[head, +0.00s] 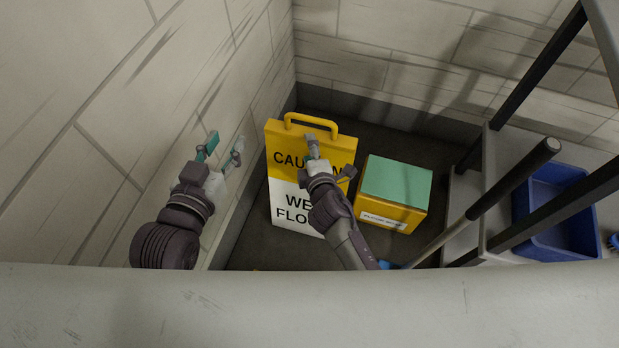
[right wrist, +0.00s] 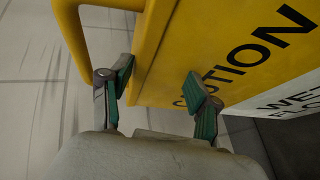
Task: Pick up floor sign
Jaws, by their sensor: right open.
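The floor sign (head: 284,207) is a yellow and white caution wet floor board with a yellow loop handle (head: 307,119) on top. It stands upright in the corner by the left wall. My right gripper (head: 328,160) is open in front of its upper part and covers some of the lettering. In the right wrist view my open fingers (right wrist: 163,84) are close to the sign (right wrist: 180,50), one near its edge and one over its face. Whether they touch it, I cannot tell. My left gripper (head: 222,148) is open and empty, left of the sign.
A yellow box with a green top (head: 396,181) stands right of the sign. A grey shelf with dark posts and a blue bin (head: 556,210) is at the right. A slanted pole (head: 505,190) crosses in front of it. Block walls close in the corner behind.

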